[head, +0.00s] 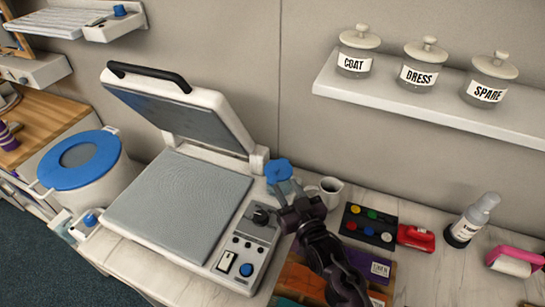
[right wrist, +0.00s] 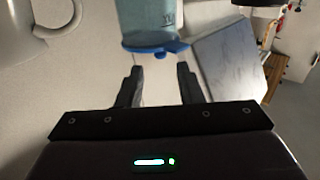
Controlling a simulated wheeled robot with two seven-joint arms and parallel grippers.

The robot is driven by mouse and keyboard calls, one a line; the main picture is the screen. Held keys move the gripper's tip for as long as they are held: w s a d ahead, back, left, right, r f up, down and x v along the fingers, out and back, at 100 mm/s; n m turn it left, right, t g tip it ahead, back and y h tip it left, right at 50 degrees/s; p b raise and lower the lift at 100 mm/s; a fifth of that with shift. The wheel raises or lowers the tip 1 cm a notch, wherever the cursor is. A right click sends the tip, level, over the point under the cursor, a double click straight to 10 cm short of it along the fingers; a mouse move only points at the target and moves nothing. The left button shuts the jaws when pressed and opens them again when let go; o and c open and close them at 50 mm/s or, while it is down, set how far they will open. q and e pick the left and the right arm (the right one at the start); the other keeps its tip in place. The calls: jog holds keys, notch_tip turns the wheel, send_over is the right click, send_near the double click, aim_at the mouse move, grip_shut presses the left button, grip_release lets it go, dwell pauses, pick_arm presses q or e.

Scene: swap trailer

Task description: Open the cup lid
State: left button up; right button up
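The cup (head: 283,186) has a pale blue body and a blue lid (head: 278,170). It stands just right of the open heat press, partly hidden by my right gripper (head: 290,190). In the right wrist view the cup (right wrist: 152,22) appears upside down, with its lid (right wrist: 157,48) low in the picture and its far end cut off. The lid looks closed on the cup. My right gripper (right wrist: 160,70) is open, with its two fingers apart and nothing between them, close to the lid. I cannot tell whether a finger touches it. My left gripper is not in view.
The heat press (head: 180,205) stands open to the left. A white mug (head: 330,189) is close on the right. Beyond are a paint palette (head: 368,224), a red box (head: 416,238) and a spray bottle (head: 470,220). A shelf (head: 430,105) holds labelled jars above.

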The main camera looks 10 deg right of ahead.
aim_at(278, 172)
jog(key=shift+w, duration=0.25)
jog(key=shift+w+r, duration=0.2)
jog(key=shift+w, duration=0.05)
jog(key=w+p, duration=0.1)
jog(key=w, duration=0.2)
jog(key=w+a+p, duration=0.1)
jog(key=w, duration=0.1)
jog(key=shift+w+a, duration=0.15)
jog(key=shift+w, duration=0.25)
jog(key=shift+w+a+f, duration=0.1)
jog(key=shift+w, duration=0.15)
grip_shut()
